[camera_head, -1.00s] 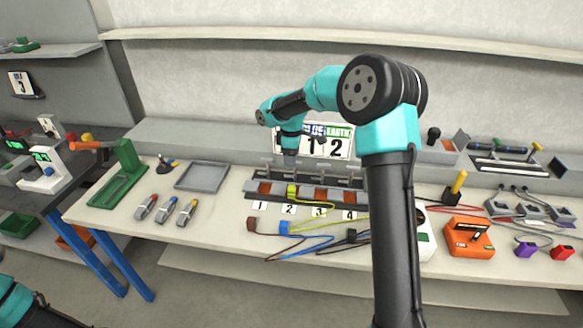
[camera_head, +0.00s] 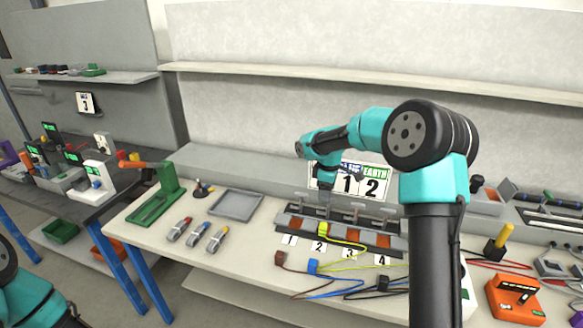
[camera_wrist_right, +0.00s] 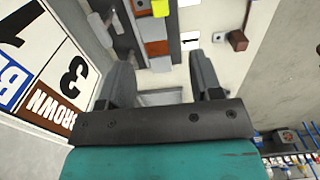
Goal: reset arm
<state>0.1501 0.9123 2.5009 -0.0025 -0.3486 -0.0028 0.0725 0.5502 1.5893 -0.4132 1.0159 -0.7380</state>
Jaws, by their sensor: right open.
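My right arm comes up from the bottom and reaches over the bench (camera_head: 215,262). Its gripper (camera_head: 324,184) hangs above the back of the terminal block, partly hidden by my own wrist. In the right wrist view my right gripper (camera_wrist_right: 165,78) shows two dark fingers spread apart with nothing between them. A lettered sign board (camera_head: 372,183) stands right behind the gripper; it also shows in the wrist view (camera_wrist_right: 35,60), close beside the fingers. The terminal block (camera_head: 293,219) has a yellow plug (camera_head: 323,229) in slot 2. Only links of my left arm show at the lower left.
Brown, blue and black plugs (camera_head: 313,266) lie with loose wires before the block. A grey tray (camera_head: 236,205), several small clamps (camera_head: 197,236) and a green stand (camera_head: 154,208) are to the left. An orange box (camera_head: 513,299) is at the right.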

